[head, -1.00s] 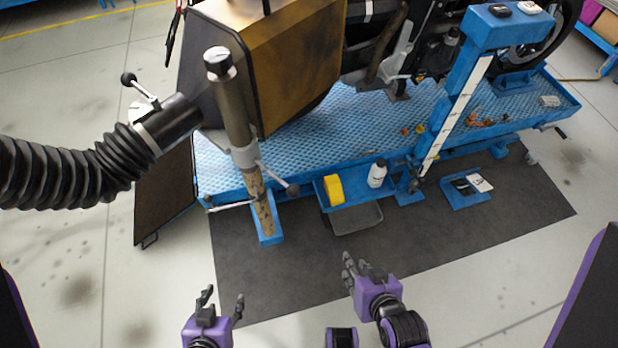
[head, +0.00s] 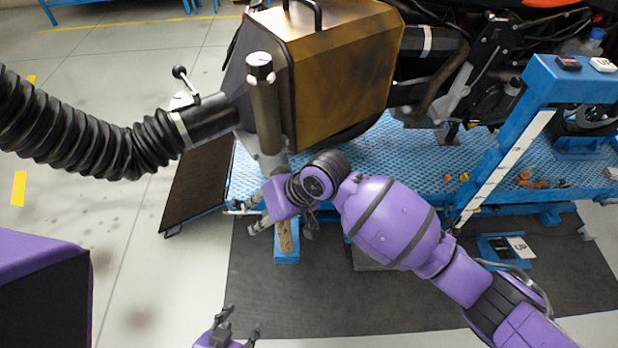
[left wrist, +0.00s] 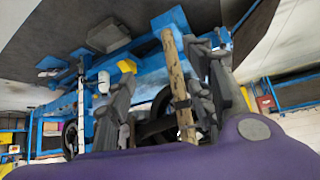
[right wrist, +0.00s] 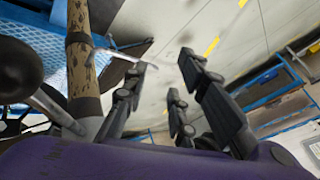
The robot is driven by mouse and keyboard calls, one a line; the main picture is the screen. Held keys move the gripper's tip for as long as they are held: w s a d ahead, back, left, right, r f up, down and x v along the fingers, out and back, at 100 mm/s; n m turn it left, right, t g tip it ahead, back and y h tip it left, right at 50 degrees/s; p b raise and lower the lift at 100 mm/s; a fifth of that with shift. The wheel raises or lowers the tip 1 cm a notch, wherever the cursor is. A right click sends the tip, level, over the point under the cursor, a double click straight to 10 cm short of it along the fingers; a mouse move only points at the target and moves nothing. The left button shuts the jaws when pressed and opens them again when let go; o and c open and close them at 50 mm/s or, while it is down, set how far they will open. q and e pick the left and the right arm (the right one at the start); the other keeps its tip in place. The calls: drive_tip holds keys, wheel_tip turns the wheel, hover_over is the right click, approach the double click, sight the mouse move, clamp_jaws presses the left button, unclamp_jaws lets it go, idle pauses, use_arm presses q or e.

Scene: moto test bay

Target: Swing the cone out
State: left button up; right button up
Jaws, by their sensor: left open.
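The cone, a brown-gold boxy hood (head: 345,70), hangs above the blue lift, its narrow end joined to a black ribbed hose (head: 75,140). A mottled post (head: 265,110) with a clamp stands beside it. My right gripper (head: 250,218) is at the post's clamp height, in front of it and hiding part of it. In the right wrist view the fingers (right wrist: 168,85) are apart, with the post (right wrist: 82,55) to their left and a thin silver lever (right wrist: 120,52) near the left fingertip; contact is unclear. My left gripper (head: 236,328) is low at the front, open and empty.
The blue lift table (head: 420,160) carries a motorcycle and a blue upright with a white scale (head: 505,165). A brown ramp panel (head: 195,185) lies at its left end.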

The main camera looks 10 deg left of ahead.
drive_tip(key=w+d+r+h, duration=0.2)
drive_tip(key=r, duration=0.1)
drive_tip(key=w+d+r+n+h+b, duration=0.1)
drive_tip(key=w+d+r+h, duration=0.1)
drive_tip(key=r, duration=0.1)
drive_tip(key=w+d+r+h, duration=0.2)
drive_tip(key=w+r+h, duration=0.1)
drive_tip(key=r, duration=0.1)
drive_tip(key=shift+r, duration=0.1)
drive_tip(key=shift+w+d+r, duration=0.15)
drive_tip(key=shift+d, duration=0.05)
drive_tip(key=shift+f+h, duration=0.25)
drive_tip(key=shift+h, duration=0.05)
wheel_tip(320, 180, down, 7)
drive_tip(key=shift+b, duration=0.45)
use_arm(q)
drive_tip(key=shift+s+a+f, duration=0.1)
drive_tip(key=shift+s+f, duration=0.1)
drive_tip(key=shift+f, duration=0.4)
drive_tip(key=shift+s+f, duration=0.2)
drive_tip(key=shift+f, duration=0.35)
use_arm(e)
drive_tip(key=shift+w, duration=0.1)
clamp_jaws()
drive_tip(key=shift+d, duration=0.1)
